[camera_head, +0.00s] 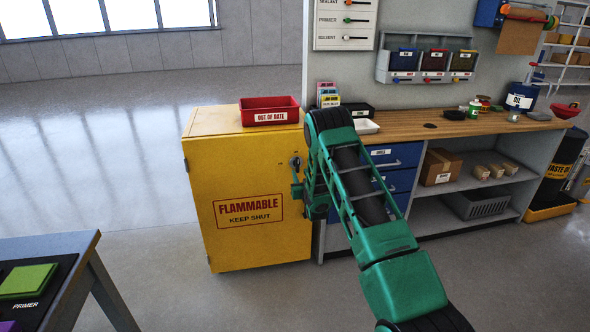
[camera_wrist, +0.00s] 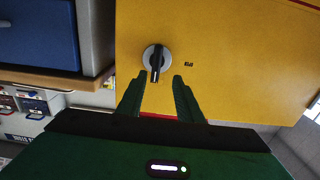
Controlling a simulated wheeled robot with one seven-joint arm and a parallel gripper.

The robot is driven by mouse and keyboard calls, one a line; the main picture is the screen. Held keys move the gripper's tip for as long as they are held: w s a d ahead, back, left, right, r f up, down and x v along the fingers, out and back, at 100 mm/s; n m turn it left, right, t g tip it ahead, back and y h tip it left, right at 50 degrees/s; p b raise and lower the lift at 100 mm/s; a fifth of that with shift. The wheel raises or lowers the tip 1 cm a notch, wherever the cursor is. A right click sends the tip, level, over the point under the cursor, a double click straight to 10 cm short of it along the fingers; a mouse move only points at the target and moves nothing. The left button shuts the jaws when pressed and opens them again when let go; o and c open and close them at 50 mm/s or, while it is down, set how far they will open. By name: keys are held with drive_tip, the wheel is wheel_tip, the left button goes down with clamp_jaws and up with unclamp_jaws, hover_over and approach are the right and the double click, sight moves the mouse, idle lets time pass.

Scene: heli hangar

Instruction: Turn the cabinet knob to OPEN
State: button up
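The yellow cabinet (camera_head: 247,170) stands left of the workbench, its door marked FLAMMABLE KEEP SHUT. Its knob (camera_head: 296,162) is at the upper right of the door, partly beside my arm. In the wrist view the knob (camera_wrist: 154,62) is a black handle on a grey round plate, lined up along the direction of my fingers. A small dark label (camera_wrist: 188,65) beside it is too small to read. My gripper (camera_wrist: 160,76) is open and empty, its fingertips near the handle's end, one on each side. I cannot tell whether they touch it.
A red OUT OF DATE bin (camera_head: 270,112) sits on the cabinet top. The workbench (camera_head: 450,125) with blue drawers adjoins on the right. A dark table (camera_head: 60,262) stands at the lower left. The floor (camera_head: 150,240) before the cabinet is clear.

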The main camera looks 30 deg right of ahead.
sight(298, 165)
drive_tip(key=x, duration=0.7)
drive_tip(key=shift+w+d+f, duration=0.1)
drive_tip(key=shift+w+d, duration=0.15)
drive_tip(key=shift+d, duration=0.2)
drive_tip(key=shift+c, duration=0.6)
